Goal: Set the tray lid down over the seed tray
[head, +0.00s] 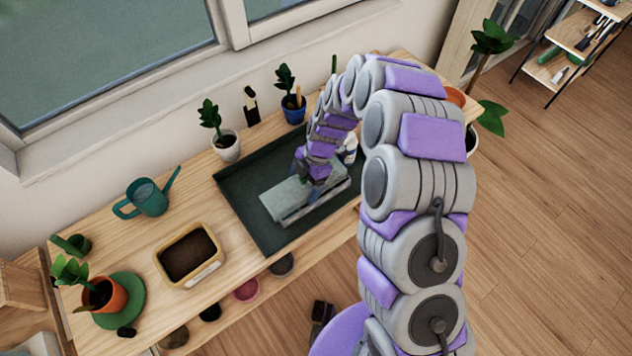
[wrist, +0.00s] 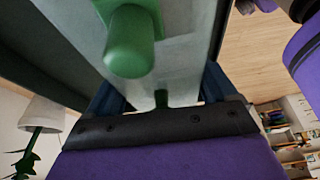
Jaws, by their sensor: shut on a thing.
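A pale, see-through tray lid (head: 286,201) is over the large dark green work tray (head: 232,190) on the bench. Whether it touches that tray is unclear. My gripper (head: 318,176) is at the lid's top, shut on it. In the wrist view, the pale lid panel (wrist: 185,60) fills the middle, with a green knob (wrist: 130,45) on it. A smaller green part (wrist: 161,98) shows between my gripper's dark blue fingers (wrist: 160,92). A beige tray of dark soil (head: 190,256), which looks like the seed tray, sits uncovered left of the dark tray.
A teal watering can (head: 150,197) stands behind the beige tray. A terracotta pot (head: 107,296) on a green saucer is at the left end. A white pot (head: 227,146) and a blue pot (head: 293,109) stand behind the dark tray. Bare wood surrounds the beige tray.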

